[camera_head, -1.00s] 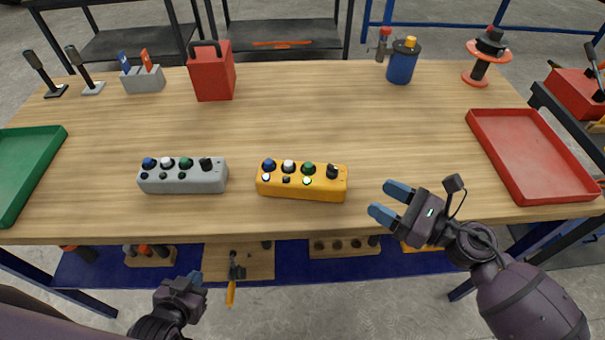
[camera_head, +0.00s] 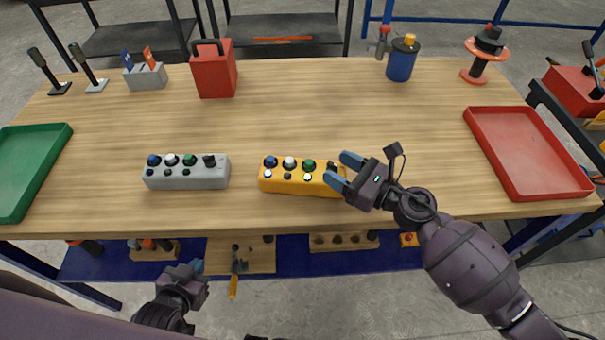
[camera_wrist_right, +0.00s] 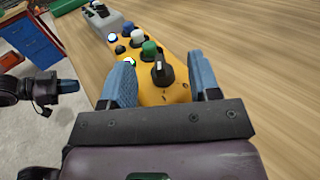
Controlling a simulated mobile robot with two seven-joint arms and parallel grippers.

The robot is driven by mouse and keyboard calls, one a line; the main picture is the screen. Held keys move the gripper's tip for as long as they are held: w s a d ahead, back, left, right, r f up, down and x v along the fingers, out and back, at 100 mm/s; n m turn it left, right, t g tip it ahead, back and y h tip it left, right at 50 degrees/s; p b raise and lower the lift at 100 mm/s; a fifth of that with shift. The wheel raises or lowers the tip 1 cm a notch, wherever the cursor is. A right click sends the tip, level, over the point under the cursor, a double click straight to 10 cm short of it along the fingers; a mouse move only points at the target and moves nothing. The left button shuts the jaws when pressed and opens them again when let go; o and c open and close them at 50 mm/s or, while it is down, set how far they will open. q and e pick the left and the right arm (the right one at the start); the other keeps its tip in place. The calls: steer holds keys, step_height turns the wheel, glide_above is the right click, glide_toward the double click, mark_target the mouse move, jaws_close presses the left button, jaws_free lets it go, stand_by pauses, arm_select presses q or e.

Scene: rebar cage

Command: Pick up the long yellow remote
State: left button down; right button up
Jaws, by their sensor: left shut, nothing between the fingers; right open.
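The long yellow remote (camera_head: 290,182) lies on the wooden table near its front edge, with blue, white, green and black knobs on top. My right gripper (camera_head: 341,169) is at the remote's right end. In the right wrist view its open blue fingers (camera_wrist_right: 165,88) stand on either side of the yellow remote (camera_wrist_right: 150,62), around the end with the black knob. I cannot tell whether the fingers touch it. My left gripper (camera_head: 193,272) is shut and empty, low in front of the table.
A grey remote (camera_head: 188,179) lies left of the yellow one. A green tray (camera_head: 60,150) is at far left, a red tray (camera_head: 478,125) at right. A red canister (camera_head: 215,75) and a blue can (camera_head: 401,65) stand at the back. The table's middle is clear.

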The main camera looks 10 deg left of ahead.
steer(key=shift+w+a, duration=0.1)
steer(key=shift+a, duration=0.15)
steer(key=shift+c, duration=0.3)
jaws_close()
arm_select(q)
steer(key=shift+s+f, duration=0.2)
steer(key=shift+s, duration=0.1)
arm_select(e)
steer(key=shift+r, duration=0.1)
